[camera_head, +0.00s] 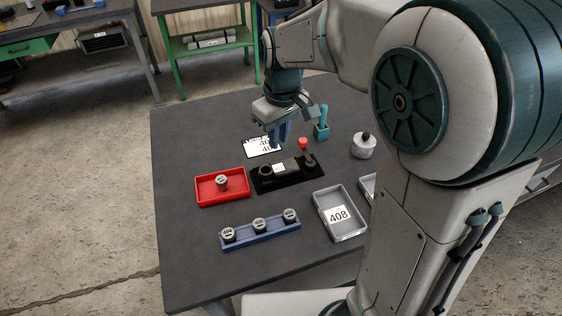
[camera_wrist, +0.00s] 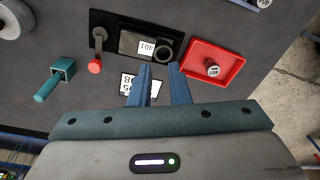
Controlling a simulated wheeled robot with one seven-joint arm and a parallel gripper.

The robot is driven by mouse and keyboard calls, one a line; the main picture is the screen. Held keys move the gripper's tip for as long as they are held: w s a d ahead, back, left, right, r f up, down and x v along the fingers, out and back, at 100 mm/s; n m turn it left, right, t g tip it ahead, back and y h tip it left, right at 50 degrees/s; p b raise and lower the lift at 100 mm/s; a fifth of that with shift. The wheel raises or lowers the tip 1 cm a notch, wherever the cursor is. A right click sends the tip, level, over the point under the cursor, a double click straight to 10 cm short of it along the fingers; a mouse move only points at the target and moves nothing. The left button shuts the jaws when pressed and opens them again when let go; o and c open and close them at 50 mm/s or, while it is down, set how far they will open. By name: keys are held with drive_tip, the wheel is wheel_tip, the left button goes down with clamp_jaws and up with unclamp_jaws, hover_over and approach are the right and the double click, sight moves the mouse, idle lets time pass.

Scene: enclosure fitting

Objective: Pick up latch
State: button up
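I cannot tell for certain which part is the latch. A dark lever with a red knob (camera_wrist: 95,67) sits at the left end of a black fixture (camera_wrist: 103,20) in the wrist view and may be it. In the head view the red knob (camera_head: 303,142) stands behind the black fixture (camera_head: 262,187). The fixture carries a part labelled 401 and a dark ring. My gripper (camera_wrist: 160,66) has its two blue fingers apart with nothing between them. In the head view my gripper (camera_head: 279,137) is above the table, behind the fixture and left of the red knob.
A white number card (camera_head: 255,151) lies below my fingers. A red tray (camera_head: 205,191) holds one round cap. A blue rack (camera_head: 274,238) holds three caps. A grey tray (camera_head: 353,232) holds a 408 card. A teal holder (camera_head: 321,131) and white jar (camera_head: 363,149) stand right.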

drive_tip(key=w+a+f+n, duration=0.2)
drive_tip(key=w+a, duration=0.1)
drive_tip(key=a, duration=0.1)
hover_over(262, 171)
drive_tip(key=s, duration=0.1)
drive_tip(key=shift+h, duration=0.3)
wheel_tip(262, 171, down, 8)
drive_tip(key=shift+s+d+r+p, duration=0.1)
drive_tip(key=shift+s+p, duration=0.05)
drive_tip(key=shift+p, duration=0.15)
drive_tip(key=shift+s+f+p, duration=0.2)
drive_tip(key=shift+f+p, duration=0.2)
drive_tip(key=shift+f, duration=2.25)
drive_tip(key=shift+c, duration=0.3)
clamp_jaws()
